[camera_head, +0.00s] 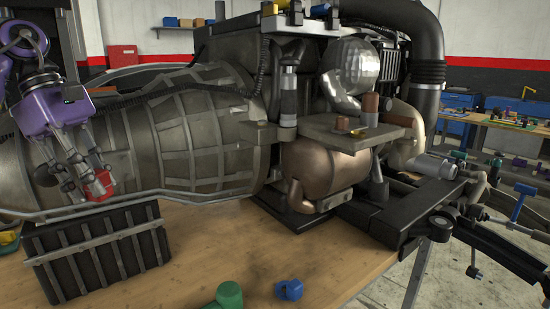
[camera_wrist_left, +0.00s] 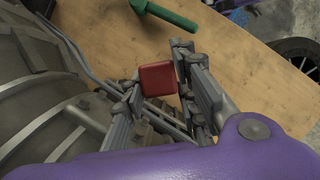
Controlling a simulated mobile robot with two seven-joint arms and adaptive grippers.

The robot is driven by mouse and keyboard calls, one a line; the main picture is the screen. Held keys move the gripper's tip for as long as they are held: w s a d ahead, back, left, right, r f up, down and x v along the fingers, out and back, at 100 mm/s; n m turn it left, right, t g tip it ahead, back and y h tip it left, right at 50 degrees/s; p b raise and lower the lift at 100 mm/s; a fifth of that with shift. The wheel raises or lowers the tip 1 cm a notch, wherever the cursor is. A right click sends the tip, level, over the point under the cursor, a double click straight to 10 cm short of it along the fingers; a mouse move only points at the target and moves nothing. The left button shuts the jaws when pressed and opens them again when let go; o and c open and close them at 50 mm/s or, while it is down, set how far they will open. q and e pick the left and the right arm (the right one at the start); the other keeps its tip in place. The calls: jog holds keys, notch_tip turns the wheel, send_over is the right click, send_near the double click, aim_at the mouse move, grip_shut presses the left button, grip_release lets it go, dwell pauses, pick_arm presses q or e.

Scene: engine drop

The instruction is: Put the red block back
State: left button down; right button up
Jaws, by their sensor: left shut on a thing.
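The red block (camera_head: 101,186) is at the left of the head view, between the fingertips of my left gripper (camera_head: 88,180). The gripper is shut on it and holds it just above the black ribbed box (camera_head: 100,250), in front of the large grey engine casing (camera_head: 190,130). In the left wrist view the block (camera_wrist_left: 158,78) shows its flat red face between the two fingers (camera_wrist_left: 165,88). The ribbed box lies partly behind the block and fingers there. My right gripper is in neither view.
The engine fills the middle of the wooden table (camera_head: 270,245). A green tool (camera_head: 228,295) and a blue part (camera_head: 289,289) lie near the front edge. Bare tabletop lies right of the ribbed box. A black engine stand (camera_head: 440,215) is on the right.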

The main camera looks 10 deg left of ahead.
pick_arm(q)
jog(key=w+d+f+m+g, duration=0.2)
jog(key=d+f+m, duration=0.4)
jog(key=d+f, duration=0.3)
jog(key=s+d+f+m+g+y, duration=0.15)
jog(key=d+m, duration=0.35)
jog(key=d, duration=0.8)
jog(key=s+d+f+m+g+y, duration=0.1)
jog(key=d+f+m+y, duration=0.3)
jog(key=d, duration=0.9)
jog(key=s+a+f+m+h+p, duration=0.1)
jog(key=s+a+f+m+p, duration=0.2)
jog(key=a, duration=0.7)
jog(key=s+f+p, duration=0.2)
jog(key=s+p, duration=0.1)
jog(key=p, duration=0.1)
jog(key=shift+s+a, duration=0.15)
jog(key=shift+s, duration=0.2)
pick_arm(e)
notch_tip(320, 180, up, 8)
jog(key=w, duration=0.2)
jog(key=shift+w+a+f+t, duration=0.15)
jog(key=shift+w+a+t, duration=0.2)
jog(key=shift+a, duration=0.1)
pick_arm(q)
jog(key=shift+w+r, duration=0.1)
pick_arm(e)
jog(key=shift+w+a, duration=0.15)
